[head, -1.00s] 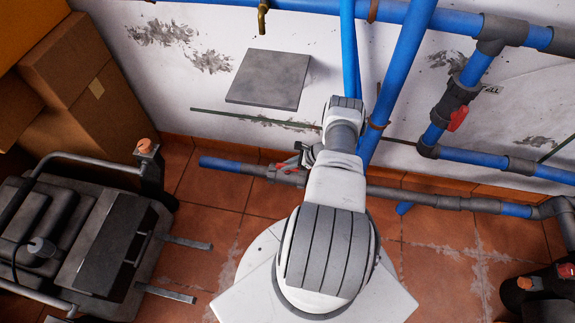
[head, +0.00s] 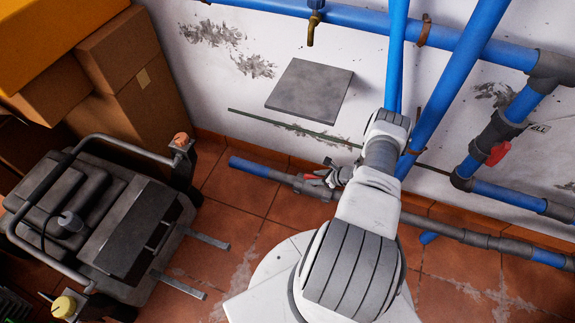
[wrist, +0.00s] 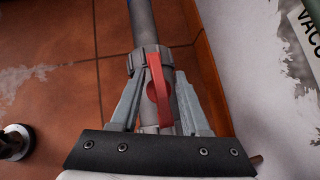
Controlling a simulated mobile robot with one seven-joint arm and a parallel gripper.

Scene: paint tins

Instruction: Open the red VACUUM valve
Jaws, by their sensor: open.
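The red valve handle (wrist: 156,82) sits on a grey valve body on the low pipe along the wall. In the wrist view it looks roughly in line with the pipe. A wall label reading "VACU" (wrist: 308,28) is partly cut off beside it. In the head view the red handle (head: 312,177) shows just left of my gripper (head: 333,175). In the wrist view my gripper (wrist: 159,80) is open, with one finger on each side of the handle. I cannot tell whether either finger touches it.
Another red-handled valve (head: 497,153) is on the blue pipework at the right. Blue pipes (head: 455,75) stand close to my arm. A grey wall panel (head: 310,90) is above the low pipe. A dark wheeled machine (head: 110,220) and cardboard boxes (head: 125,60) fill the left.

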